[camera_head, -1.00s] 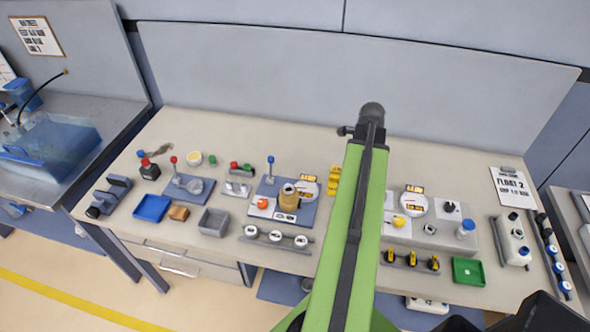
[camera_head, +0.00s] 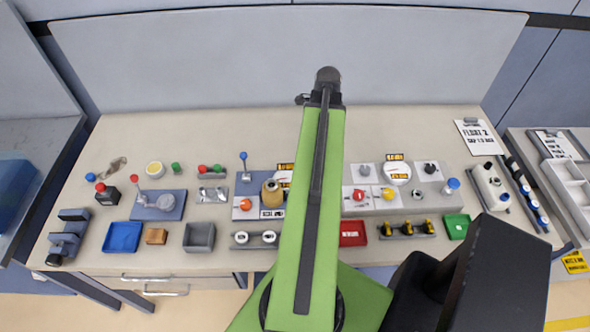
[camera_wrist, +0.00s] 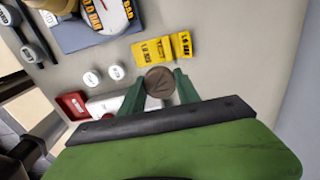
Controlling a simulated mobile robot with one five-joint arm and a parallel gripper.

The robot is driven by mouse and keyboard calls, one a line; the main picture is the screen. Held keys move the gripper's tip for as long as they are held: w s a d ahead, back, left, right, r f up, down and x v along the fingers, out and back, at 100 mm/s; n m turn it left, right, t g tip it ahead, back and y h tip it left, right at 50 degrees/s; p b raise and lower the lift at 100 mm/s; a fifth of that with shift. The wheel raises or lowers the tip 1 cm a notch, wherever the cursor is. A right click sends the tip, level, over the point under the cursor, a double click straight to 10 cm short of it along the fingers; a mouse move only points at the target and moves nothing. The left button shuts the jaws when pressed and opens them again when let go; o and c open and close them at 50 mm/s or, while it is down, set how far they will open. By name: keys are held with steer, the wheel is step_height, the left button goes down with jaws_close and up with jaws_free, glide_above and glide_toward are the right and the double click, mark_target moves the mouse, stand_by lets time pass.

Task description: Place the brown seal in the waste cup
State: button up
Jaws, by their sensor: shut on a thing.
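The brown seal (camera_wrist: 160,82) is a round disc between the two green fingers of my gripper (camera_wrist: 159,90) in the wrist view. The gripper is shut on it, above the pale bench. In the head view my arm hides the gripper and the seal. I cannot make out for sure which container is the waste cup. A red tray with white lettering (camera_head: 353,233) stands at the bench front, just right of my arm; it also shows in the wrist view (camera_wrist: 72,105), left of the gripper.
Blue (camera_head: 122,237), grey (camera_head: 199,237) and green (camera_head: 457,226) trays line the bench front. A brown jug (camera_head: 271,193) stands left of my arm. The back strip of the bench (camera_head: 220,130) is clear.

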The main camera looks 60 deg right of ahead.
steer(key=s+m, duration=0.2)
steer(key=s, duration=1.1)
steer(key=w+d+f+b, duration=0.1)
steer(key=w+f+b, duration=0.1)
steer(key=w, duration=0.1)
steer(key=w+d+f+b, duration=0.1)
steer(key=w+f+b, duration=0.2)
steer(key=w, duration=0.1)
steer(key=w+d+f+b, duration=0.1)
steer(key=w+f+b, duration=0.1)
steer(key=w, duration=0.1)
steer(key=shift+w+d+f, duration=0.25)
steer(key=shift+w+d, duration=0.05)
steer(key=shift+w, duration=0.4)
step_height(320, 180, down, 4)
steer(key=b, duration=0.4)
steer(key=shift+f+b, duration=0.2)
steer(key=shift+b, duration=0.15)
steer(key=shift+r, duration=0.25)
steer(key=shift+f, duration=0.15)
steer(key=o, duration=1)
steer(key=shift+o, duration=0.2)
